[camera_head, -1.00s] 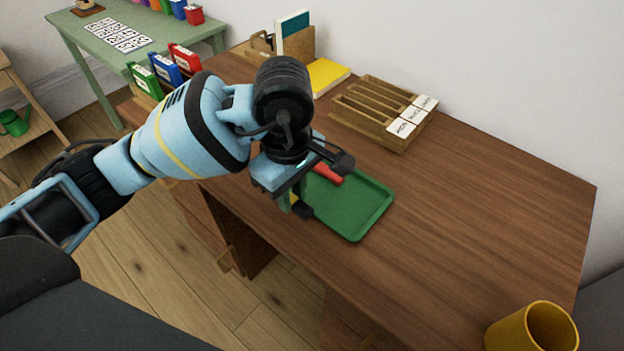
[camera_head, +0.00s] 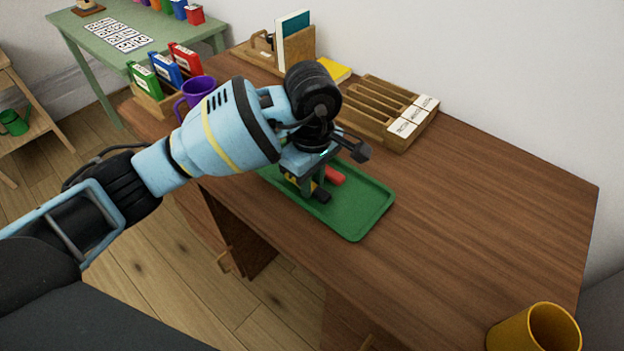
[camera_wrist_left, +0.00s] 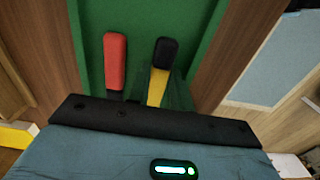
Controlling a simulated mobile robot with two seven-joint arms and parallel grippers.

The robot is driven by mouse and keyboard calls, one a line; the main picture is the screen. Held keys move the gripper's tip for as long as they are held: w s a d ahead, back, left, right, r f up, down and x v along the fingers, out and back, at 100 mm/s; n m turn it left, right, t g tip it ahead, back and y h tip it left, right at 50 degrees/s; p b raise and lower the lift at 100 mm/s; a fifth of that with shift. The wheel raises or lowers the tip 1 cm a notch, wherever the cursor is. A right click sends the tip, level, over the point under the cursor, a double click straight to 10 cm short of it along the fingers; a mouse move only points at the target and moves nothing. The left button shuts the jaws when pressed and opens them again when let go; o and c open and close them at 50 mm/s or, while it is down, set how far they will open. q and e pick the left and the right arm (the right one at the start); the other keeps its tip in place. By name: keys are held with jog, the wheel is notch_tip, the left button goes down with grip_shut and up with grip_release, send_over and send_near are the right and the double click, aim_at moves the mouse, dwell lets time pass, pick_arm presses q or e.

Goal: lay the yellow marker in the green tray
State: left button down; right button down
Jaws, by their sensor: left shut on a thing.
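The green tray (camera_head: 362,212) lies on the wooden desk. My left gripper (camera_head: 314,187) is over its left part, pointing down and shut on the yellow marker (camera_head: 291,180). In the head view the gripper hides most of the marker. In the left wrist view the yellow marker (camera_wrist_left: 157,88) shows its black end against the green tray floor (camera_wrist_left: 140,20). A red marker (camera_head: 336,175) lies in the tray beside it; it also shows in the left wrist view (camera_wrist_left: 115,62). I cannot tell whether the yellow marker touches the tray. My right gripper is out of view.
A wooden rack with white labels (camera_head: 378,126) stands behind the tray. A purple mug (camera_head: 196,92) and a holder with green, blue and red boxes (camera_head: 163,73) stand at the left. A yellow mug (camera_head: 533,330) is at the front right.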

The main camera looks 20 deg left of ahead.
pick_arm(q)
jog(key=shift+f, duration=0.25)
jog(key=c, duration=1.5)
grip_release()
notch_tip(320, 180, up, 12)
jog(key=shift+r+p, duration=0.1)
jog(key=shift+p, duration=0.5)
